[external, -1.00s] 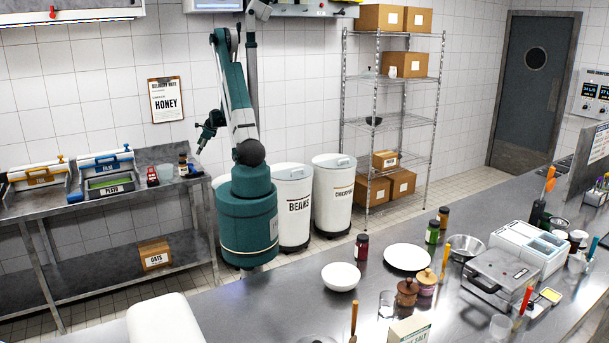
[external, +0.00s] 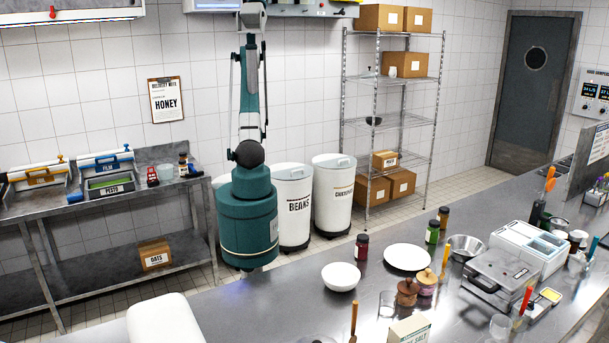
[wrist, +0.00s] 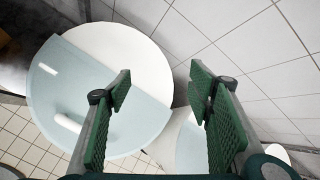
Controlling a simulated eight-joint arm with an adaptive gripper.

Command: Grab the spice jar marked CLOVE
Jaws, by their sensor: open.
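Several small spice jars are in the external view. A dark red jar (external: 361,248), a green jar (external: 432,232) and a brown jar (external: 443,217) stand upright on the front counter (external: 260,305). Another small dark-lidded jar (external: 183,164) is on the left bench. The labels are too small to read, so I cannot tell which is CLOVE. My gripper (wrist: 160,84) is open and empty in the wrist view, above a round bin lid (wrist: 110,45). In the external view my gripper is hidden behind my arm. No jar shows in the wrist view.
White bins marked BEANS (external: 294,225) and CHICKPEAS (external: 333,205) stand behind my base. A wire rack (external: 378,150) is farther right. The counter's left-middle is fairly clear.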

